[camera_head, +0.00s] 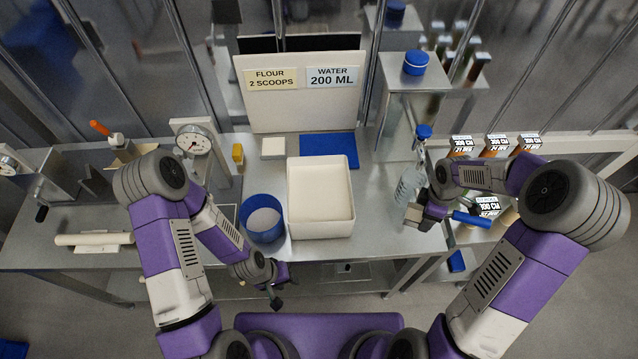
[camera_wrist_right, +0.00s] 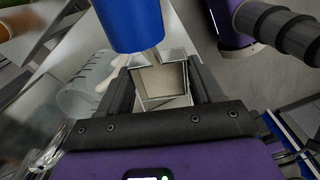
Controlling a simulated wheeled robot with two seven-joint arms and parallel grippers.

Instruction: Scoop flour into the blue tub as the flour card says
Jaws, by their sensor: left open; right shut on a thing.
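The flour card (camera_head: 271,79) on the upright board reads FLOUR 2 SCOOPS. The blue tub (camera_head: 249,229) stands on the steel table with white stuff inside. Right of it is a white rectangular bin (camera_head: 320,228) with a pale, level inside. My right gripper (camera_head: 428,210) is shut on the blue-handled scoop (camera_head: 472,219) at the table's right end. In the right wrist view, the scoop's blue handle (camera_wrist_right: 130,22) and metal pan show; whether the pan holds flour is unclear. My left gripper (camera_head: 277,286) is open and empty, in front of the tub.
A dial scale (camera_head: 194,143), a blue mat (camera_head: 329,147) and a water card (camera_head: 332,77) reading 200 ML are at the back. Several labelled jars (camera_head: 495,146) stand at right.

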